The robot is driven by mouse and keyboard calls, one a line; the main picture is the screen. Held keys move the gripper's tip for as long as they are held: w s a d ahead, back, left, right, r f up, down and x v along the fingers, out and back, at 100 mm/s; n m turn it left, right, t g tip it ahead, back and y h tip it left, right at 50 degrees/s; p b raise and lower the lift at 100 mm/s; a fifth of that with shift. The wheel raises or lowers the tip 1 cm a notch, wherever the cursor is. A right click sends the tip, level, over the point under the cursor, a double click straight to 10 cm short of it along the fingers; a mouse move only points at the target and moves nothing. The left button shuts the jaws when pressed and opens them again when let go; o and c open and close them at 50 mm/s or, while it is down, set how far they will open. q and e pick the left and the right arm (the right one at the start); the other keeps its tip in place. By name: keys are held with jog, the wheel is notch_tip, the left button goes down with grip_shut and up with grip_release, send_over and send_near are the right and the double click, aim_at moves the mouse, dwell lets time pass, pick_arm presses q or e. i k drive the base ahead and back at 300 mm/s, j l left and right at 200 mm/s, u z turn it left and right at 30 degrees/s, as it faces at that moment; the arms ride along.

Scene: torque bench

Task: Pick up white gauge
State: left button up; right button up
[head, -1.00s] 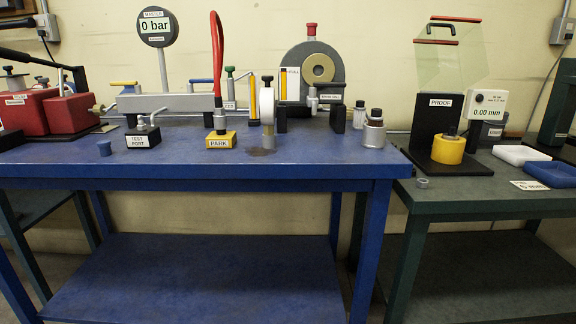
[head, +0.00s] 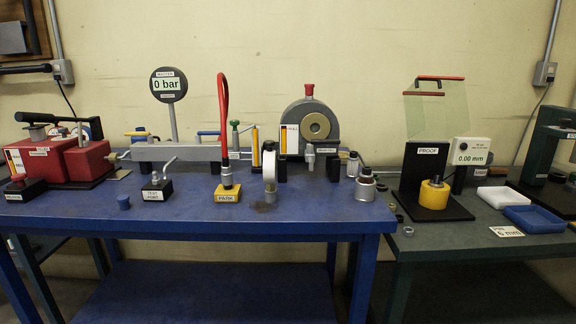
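A white round gauge (head: 270,167) stands upright near the middle of the blue bench (head: 320,219), turned nearly edge-on to me so its face is hidden. Its short grey metal fitting (head: 270,196) is below it, next to a dark mark on the bench top. A white display box (head: 471,152) reading 0.00 mm stands on the green bench at the right. Neither of my grippers shows in the head view.
A yellow PARK block (head: 228,195) with a red hose stands just left of the gauge. The grey wheel-shaped unit (head: 311,128) is behind it. A silver cylinder (head: 365,187) stands to the right. The bench front is mostly clear.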

aim_at(269, 157)
jog(key=i+j+z, duration=0.65)
jog(key=j+z, duration=0.15)
